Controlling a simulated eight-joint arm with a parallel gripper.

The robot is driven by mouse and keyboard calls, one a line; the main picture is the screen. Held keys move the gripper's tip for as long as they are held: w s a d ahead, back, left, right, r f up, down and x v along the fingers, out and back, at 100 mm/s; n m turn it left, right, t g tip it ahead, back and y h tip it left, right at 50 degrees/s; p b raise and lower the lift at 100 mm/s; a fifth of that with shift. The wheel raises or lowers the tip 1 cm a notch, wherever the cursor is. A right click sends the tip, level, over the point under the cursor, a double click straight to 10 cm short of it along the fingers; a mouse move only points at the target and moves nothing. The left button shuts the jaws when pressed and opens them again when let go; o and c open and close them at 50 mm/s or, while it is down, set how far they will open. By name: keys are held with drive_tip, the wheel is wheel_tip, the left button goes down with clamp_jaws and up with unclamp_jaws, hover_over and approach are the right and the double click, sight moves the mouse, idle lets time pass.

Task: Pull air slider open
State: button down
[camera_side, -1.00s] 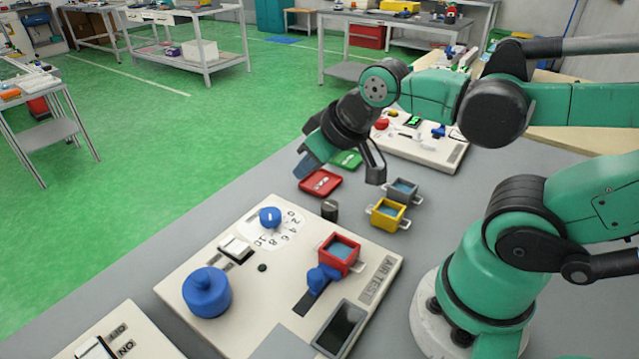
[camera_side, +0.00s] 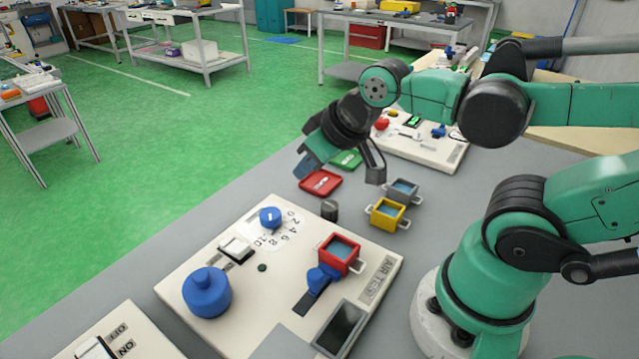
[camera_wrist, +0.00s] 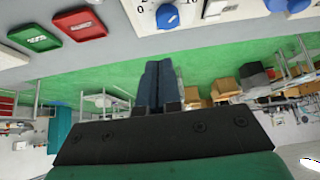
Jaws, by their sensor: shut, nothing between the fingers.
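The air test panel (camera_side: 190,325) is a cream board on the grey table, lettered AIR TEST at its right edge. Its blue slider knob (camera_side: 322,278) sits at the upper end of a dark slot (camera_side: 304,304), close beside a red square container (camera_side: 340,254). My gripper (camera_side: 308,166) is raised beyond the panel's far edge, apart from the slider and touching nothing. In the wrist view my gripper's blue fingers (camera_wrist: 157,88) are together and empty. The slider does not show clearly there.
A blue dial (camera_side: 270,217), a large blue knob (camera_side: 207,292) and a dark screen (camera_side: 340,328) are on the panel. Yellow (camera_side: 388,214) and grey (camera_side: 402,191) containers stand behind it. A red lid (camera_side: 320,183) and a green lid (camera_side: 346,160) lie near my gripper.

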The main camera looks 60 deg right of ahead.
drive_tip(key=c, duration=1)
unclamp_jaws()
drive_tip(key=shift+s+a+f+n, duration=0.1)
drive_tip(key=shift+a+f+n, duration=0.05)
drive_tip(key=shift+a+n, duration=0.15)
drive_tip(key=shift+c, duration=0.2)
drive_tip(key=o, duration=0.4)
drive_tip(key=a+n+g, duration=0.1)
drive_tip(key=s+a+f+n+g, duration=0.2)
drive_tip(key=a, duration=0.1)
drive_tip(key=shift+s+n+y, duration=0.1)
drive_tip(key=shift+n+y, duration=0.2)
drive_tip(key=shift+y, duration=0.1)
drive_tip(key=shift+o, duration=0.2)
drive_tip(key=n+g, duration=0.4)
drive_tip(key=n, duration=0.1)
hover_over(315, 274)
drive_tip(key=shift+f+h, duration=0.4)
drive_tip(key=shift+f, duration=3.25)
clamp_jaws()
